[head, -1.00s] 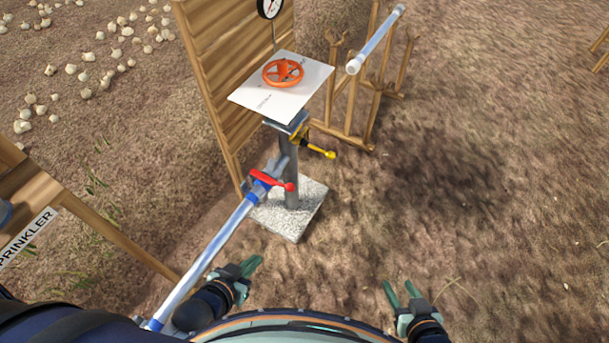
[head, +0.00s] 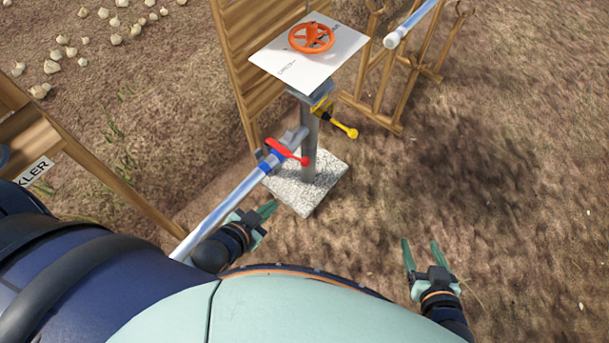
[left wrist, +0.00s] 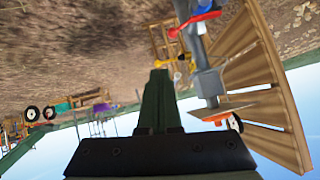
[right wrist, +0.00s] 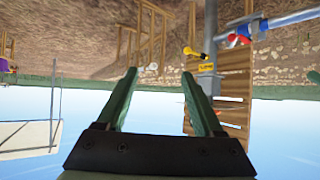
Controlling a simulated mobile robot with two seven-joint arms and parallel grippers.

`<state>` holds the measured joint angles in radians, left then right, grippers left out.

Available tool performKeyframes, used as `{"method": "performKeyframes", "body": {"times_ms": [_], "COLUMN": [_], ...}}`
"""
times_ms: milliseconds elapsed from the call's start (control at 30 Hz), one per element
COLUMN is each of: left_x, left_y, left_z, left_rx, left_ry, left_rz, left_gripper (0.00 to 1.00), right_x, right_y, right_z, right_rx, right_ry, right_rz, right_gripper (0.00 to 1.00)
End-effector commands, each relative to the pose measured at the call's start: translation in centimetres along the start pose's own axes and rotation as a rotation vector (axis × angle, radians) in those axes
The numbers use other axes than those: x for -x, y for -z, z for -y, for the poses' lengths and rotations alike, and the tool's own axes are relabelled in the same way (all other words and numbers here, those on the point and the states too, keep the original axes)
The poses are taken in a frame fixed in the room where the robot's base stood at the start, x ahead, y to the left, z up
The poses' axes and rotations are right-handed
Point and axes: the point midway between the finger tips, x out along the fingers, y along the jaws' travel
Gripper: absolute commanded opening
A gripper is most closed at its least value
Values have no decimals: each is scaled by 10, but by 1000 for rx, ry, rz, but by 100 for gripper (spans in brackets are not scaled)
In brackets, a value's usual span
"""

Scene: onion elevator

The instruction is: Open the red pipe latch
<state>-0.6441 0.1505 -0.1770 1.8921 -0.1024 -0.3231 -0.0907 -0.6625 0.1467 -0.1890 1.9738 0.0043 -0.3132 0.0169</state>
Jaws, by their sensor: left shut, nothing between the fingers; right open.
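The red pipe latch (head: 286,151) is a red lever with a round knob, on a blue-collared joint where the light blue pipe (head: 228,204) meets the grey post (head: 310,145). It also shows upside down in the left wrist view (left wrist: 192,22) and at the top of the right wrist view (right wrist: 245,28). My left gripper (head: 270,209) is shut and empty, below the latch and just right of the pipe, apart from both. My right gripper (head: 420,244) is open and empty, over bare ground well to the right of the post.
A yellow-handled valve (head: 343,130) sticks out of the post under a white sign with an orange wheel (head: 311,38). The post stands on a stone slab (head: 324,188). A wooden panel (head: 240,70) and rack (head: 385,80) stand behind. Ground on the right is clear.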

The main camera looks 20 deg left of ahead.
Motion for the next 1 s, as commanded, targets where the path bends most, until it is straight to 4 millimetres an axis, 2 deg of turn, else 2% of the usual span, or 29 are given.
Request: {"method": "performKeyframes", "body": {"times_ms": [33, 133, 367, 533, 700, 900, 1000], "left_x": [-25, -55, -114, -154, -193, -225, -233], "left_y": [-18, -26, -39, -53, -74, -95, -102], "left_z": [5, 18, 33, 33, 25, 16, 14], "left_rx": [-104, -353, -939, -1377, -1804, -2186, -2295], "left_ry": [27, 89, 231, 334, 428, 500, 517], "left_rz": [-32, -103, -243, -325, -389, -437, -448], "left_gripper": [0, 0, 0, 0, 0, 0, 0], "right_x": [-18, -32, -37, -22, 5, 40, 51], "right_y": [-4, 16, 62, 84, 92, 91, 91], "right_z": [-2, -4, 2, 12, 25, 39, 43], "right_rx": [21, 61, 155, 222, 286, 342, 357], "right_ry": [0, 3, 17, 34, 56, 81, 89], "right_rz": [-69, -220, -573, -832, -1083, -1303, -1365], "right_gripper": [69, 69, 69, 69, 69, 69, 69]}}
